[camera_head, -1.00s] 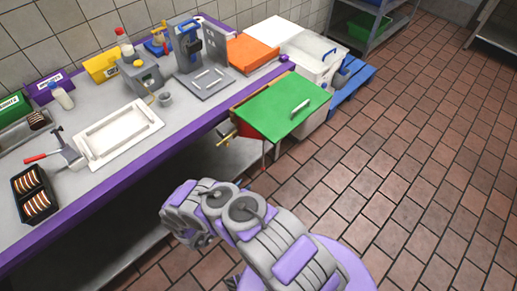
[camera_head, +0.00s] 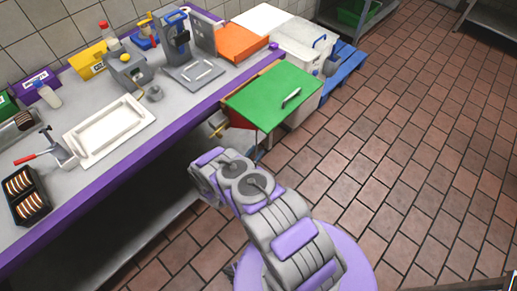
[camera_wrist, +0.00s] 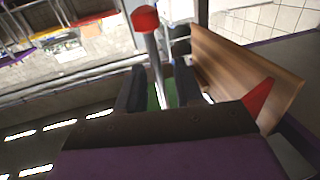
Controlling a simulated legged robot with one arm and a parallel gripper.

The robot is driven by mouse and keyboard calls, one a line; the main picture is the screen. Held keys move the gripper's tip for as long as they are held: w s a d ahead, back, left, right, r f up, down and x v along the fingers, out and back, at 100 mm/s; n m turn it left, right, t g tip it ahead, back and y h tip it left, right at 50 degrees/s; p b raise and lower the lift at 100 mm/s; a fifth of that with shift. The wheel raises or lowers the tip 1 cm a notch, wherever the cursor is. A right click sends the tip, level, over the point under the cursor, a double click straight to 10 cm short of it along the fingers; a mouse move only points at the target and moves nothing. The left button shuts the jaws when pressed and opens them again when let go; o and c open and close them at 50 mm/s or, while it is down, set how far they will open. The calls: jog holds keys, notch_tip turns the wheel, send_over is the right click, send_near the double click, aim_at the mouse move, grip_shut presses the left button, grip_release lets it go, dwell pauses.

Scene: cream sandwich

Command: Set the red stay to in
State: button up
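A red-knobbed metal rod (camera_wrist: 146,20) stands upright in the wrist view, running down between the fingers of my gripper (camera_wrist: 160,88). The gripper is open, with a gap around the rod; contact is not clear. A red wedge-shaped piece (camera_wrist: 258,97) is right of the gripper, by a wooden board (camera_wrist: 245,70). I cannot tell which red part is the stay. My gripper is hidden there behind my arm.
The purple-edged counter (camera_head: 100,182) runs along the left with a white tray (camera_head: 82,142), dark racks and a grey press (camera_head: 178,50). White bins (camera_head: 300,45) and a blue pallet (camera_head: 345,62) stand behind the green panel. The tiled floor (camera_head: 420,150) at right is clear.

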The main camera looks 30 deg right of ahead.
jog(key=shift+x, duration=1.35)
jog(key=shift+c, duration=0.2)
grip_shut()
